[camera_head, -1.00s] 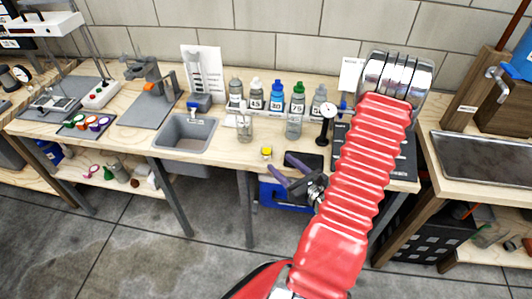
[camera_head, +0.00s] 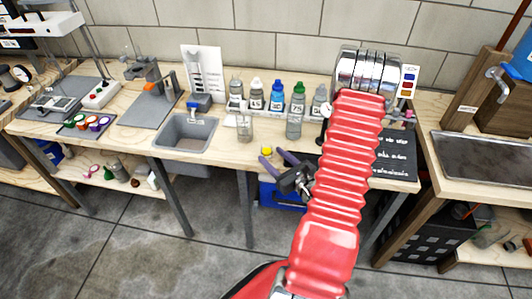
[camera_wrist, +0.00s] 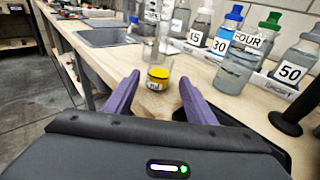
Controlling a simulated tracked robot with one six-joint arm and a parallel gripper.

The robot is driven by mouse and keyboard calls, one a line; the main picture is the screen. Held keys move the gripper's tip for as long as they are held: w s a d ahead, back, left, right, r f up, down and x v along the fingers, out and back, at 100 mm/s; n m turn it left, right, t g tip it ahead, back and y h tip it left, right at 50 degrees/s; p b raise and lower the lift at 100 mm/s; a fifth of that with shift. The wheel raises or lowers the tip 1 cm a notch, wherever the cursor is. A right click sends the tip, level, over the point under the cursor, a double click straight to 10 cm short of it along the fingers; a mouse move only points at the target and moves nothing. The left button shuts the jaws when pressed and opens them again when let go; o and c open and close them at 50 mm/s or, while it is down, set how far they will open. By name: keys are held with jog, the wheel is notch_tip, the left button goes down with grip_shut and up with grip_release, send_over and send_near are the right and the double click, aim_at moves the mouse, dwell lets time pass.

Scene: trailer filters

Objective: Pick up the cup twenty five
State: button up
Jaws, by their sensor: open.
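I see no legible "twenty five" on any vessel. My gripper (camera_wrist: 160,82) is open and empty.
A row of labelled bottles, including a blue-capped one (camera_head: 277,96), lines the back. A grey sink (camera_head: 170,133) is at left, a dark board (camera_head: 393,155) at right.

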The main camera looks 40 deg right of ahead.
aim_at(270, 154)
jog(key=shift+x, duration=2.1)
jog(key=shift+a, duration=0.1)
jog(key=shift+c, duration=0.6)
jog(key=c, duration=1)
jog(key=shift+r, duration=0.15)
jog(key=shift+r, duration=4.85)
